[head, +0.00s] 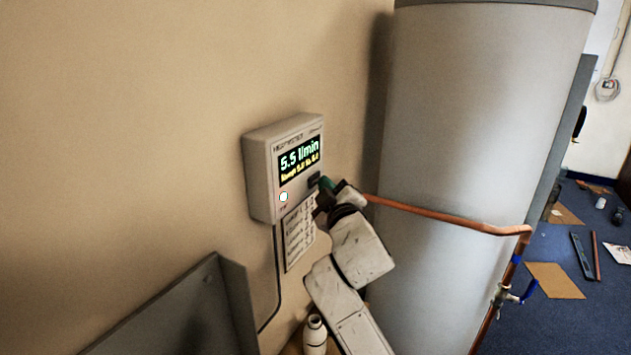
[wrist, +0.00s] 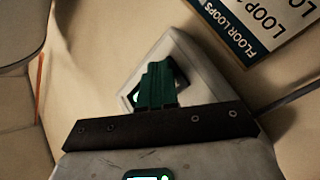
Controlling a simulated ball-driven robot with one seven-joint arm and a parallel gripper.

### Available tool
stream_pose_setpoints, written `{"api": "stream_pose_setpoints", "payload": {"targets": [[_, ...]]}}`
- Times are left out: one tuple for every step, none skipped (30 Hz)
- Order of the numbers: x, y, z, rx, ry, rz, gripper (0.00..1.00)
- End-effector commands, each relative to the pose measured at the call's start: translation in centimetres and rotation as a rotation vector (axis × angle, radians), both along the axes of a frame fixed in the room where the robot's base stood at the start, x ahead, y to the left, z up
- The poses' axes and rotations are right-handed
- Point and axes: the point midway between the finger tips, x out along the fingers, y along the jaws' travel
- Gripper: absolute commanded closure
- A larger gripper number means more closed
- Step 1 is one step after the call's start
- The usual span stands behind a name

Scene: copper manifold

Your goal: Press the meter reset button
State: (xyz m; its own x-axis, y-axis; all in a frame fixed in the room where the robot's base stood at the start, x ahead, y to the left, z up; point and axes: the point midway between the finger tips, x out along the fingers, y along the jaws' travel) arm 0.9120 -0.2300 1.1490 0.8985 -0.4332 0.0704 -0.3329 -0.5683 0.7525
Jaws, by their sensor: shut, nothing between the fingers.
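The meter (head: 260,170) is a pale grey box on the wall in the head view. Its lit screen (head: 300,158) reads 5.5 l/min, with a smaller yellow line below. A dark button (head: 314,179) sits at the lower right of its face, and a round white light (head: 283,197) at the lower left. My gripper (head: 326,184) is shut and empty, its green fingertips at or very near the dark button; contact cannot be told. In the wrist view the shut green fingers (wrist: 156,86) point at the meter (wrist: 185,62) and hide part of its face.
A large grey tank (head: 470,120) stands right of the meter, with a copper pipe (head: 450,218) crossing in front. A label sheet (head: 299,238) hangs below the meter. A white bottle (head: 315,335) stands at the bottom. A grey panel (head: 180,315) is at lower left.

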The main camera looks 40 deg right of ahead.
Motion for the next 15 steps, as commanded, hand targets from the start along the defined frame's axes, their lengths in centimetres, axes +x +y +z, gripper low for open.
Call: {"api": "stream_pose_setpoints", "payload": {"targets": [[0.07, 0.03, -0.02, 0.0, 0.0, 0.0, 1.0], [0.1, 0.05, -0.02, 0.0, 0.0, 0.0, 1.0], [0.14, 0.06, -0.02, 0.0, 0.0, 0.0, 1.0], [0.18, 0.09, -0.02, 0.0, 0.0, 0.0, 1.0], [0.2, 0.1, -0.02, 0.0, 0.0, 0.0, 1.0], [0.25, 0.12, -0.02, 0.0, 0.0, 0.0, 1.0], [0.29, 0.13, -0.02, 0.0, -0.001, 0.001, 1.0], [0.32, 0.15, 0.0, 0.0, -0.001, 0.001, 1.0], [0.36, 0.16, 0.0, 0.0, -0.001, 0.001, 1.0], [0.39, 0.18, 0.0, 0.0, -0.001, 0.001, 1.0], [0.41, 0.19, 0.01, 0.0, -0.001, 0.001, 1.0], [0.45, 0.21, 0.02, 0.0, -0.001, 0.001, 1.0], [0.49, 0.21, 0.03, 0.0, -0.001, 0.001, 1.0], [0.5, 0.21, 0.05, 0.0, -0.001, 0.001, 1.0], [0.48, 0.2, 0.05, 0.0, -0.001, 0.001, 1.0]]}}
